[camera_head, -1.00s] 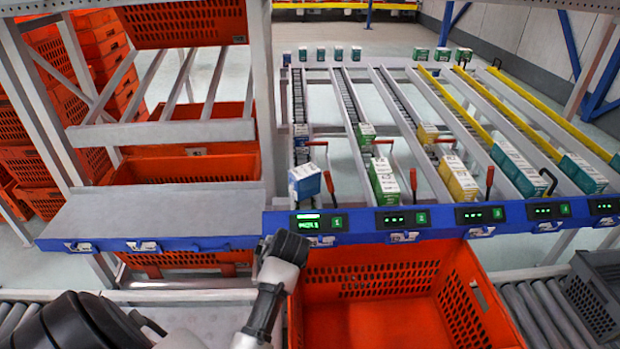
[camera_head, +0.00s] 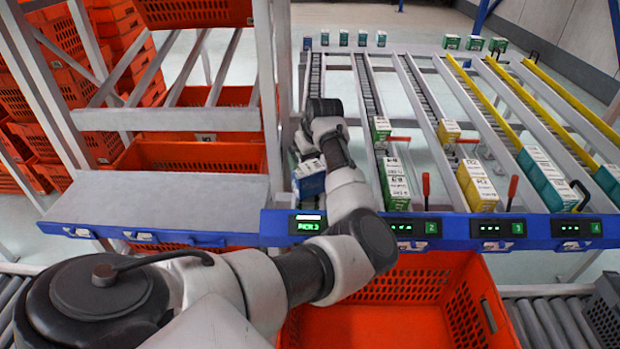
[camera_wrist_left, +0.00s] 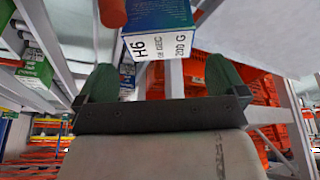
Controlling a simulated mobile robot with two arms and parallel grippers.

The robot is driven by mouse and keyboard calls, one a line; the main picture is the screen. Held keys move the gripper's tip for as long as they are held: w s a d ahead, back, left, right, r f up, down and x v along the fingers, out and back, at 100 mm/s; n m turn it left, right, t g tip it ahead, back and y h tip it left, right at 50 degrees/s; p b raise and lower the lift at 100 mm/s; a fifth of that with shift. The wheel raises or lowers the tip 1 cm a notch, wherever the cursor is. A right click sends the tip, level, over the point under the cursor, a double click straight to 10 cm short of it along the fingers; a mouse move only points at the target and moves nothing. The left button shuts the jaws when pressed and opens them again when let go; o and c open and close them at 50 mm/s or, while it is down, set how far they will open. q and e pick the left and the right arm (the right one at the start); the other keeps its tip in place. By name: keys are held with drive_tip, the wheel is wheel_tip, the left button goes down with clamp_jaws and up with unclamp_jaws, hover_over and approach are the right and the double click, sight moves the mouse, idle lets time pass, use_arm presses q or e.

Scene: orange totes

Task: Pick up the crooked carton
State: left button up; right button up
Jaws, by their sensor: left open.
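The crooked carton (camera_head: 310,182), blue with a white top, sits askew at the front end of the leftmost lane, just behind the blue rail. In the left wrist view the carton (camera_wrist_left: 160,32) shows its blue face and a white label reading H6, ahead of the fingers. My left gripper (camera_head: 305,144) is over the lane just behind the carton, partly hidden by its own wrist. In the left wrist view my left gripper (camera_wrist_left: 162,78) has its green fingers wide apart with nothing between them. My right gripper is not in view.
Green cartons (camera_head: 397,187) stand in the lane to the right, and yellow ones (camera_head: 477,187) beyond. Red levers (camera_head: 426,190) rise between lanes. An empty orange tote (camera_head: 400,290) is below the blue rail (camera_head: 345,228). A bare grey shelf (camera_head: 160,200) lies to the left.

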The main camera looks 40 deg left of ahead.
sight(308, 167)
use_arm(q)
drive_tip(key=x, duration=0.7)
drive_tip(key=shift+w+a+f+p, duration=0.1)
drive_tip(key=shift+a+f+p, duration=0.1)
drive_tip(key=shift+f+p, duration=0.1)
drive_tip(key=shift+c, duration=0.5)
drive_tip(key=shift+r, duration=0.1)
drive_tip(key=c, duration=0.7)
